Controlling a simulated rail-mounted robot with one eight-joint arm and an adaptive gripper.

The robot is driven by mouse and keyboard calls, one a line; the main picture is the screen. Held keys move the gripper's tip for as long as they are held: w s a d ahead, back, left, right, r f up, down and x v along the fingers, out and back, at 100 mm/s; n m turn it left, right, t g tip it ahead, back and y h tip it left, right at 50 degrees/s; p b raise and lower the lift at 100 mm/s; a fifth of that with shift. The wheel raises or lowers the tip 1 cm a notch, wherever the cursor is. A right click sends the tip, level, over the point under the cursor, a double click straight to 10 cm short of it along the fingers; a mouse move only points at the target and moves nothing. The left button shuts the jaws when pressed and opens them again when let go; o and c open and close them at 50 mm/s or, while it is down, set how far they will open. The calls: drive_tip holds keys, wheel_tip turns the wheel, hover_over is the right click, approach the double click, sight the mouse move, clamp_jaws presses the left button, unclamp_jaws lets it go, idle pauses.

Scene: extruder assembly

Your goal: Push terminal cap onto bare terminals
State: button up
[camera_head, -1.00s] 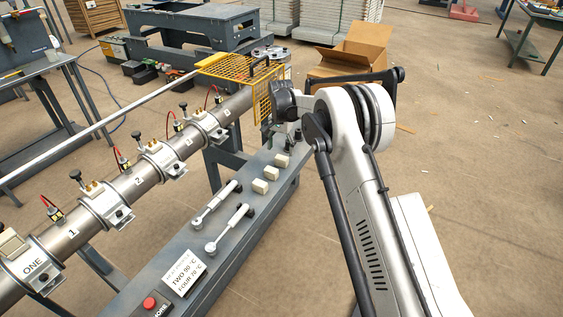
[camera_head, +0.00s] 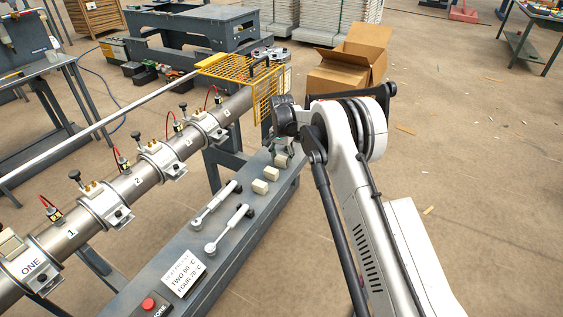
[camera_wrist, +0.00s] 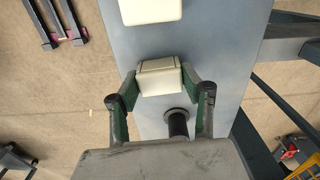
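Three cream terminal caps stand in a row on the grey bench: a near cap (camera_head: 260,187), a middle cap (camera_head: 271,173) and a far cap (camera_head: 281,161) partly hidden by my gripper (camera_head: 285,149). In the wrist view my gripper (camera_wrist: 159,78) has one finger on each side of a cap (camera_wrist: 158,79). The fingertips are at or very near its sides; I cannot tell whether they press on it. Another cap (camera_wrist: 150,10) lies beyond. Bare brass terminals show on heater bands along the barrel (camera_head: 93,188). A cream cap (camera_head: 10,243) sits on the band marked ONE.
Two levered tools (camera_head: 215,203) and a white sign (camera_head: 183,274) lie on the bench (camera_head: 237,222), with a red button (camera_head: 149,303) at its near end. A black knob (camera_wrist: 178,124) stands close to the gripped-side cap. A yellow mesh guard (camera_head: 240,70) is behind my gripper.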

sight(282, 158)
drive_tip(key=c, duration=0.4)
drive_tip(key=shift+r, duration=0.1)
drive_tip(key=shift+r, duration=0.6)
wheel_tip(282, 158, up, 3)
drive_tip(key=shift+f, duration=0.1)
drive_tip(key=s+a+r+p, duration=0.1)
drive_tip(key=s+a+r, duration=0.4)
drive_tip(key=a, duration=0.5)
drive_tip(key=shift+s+r, duration=0.4)
drive_tip(key=shift+r, duration=0.5)
drive_tip(key=o, duration=0.6)
drive_tip(key=c, duration=0.6)
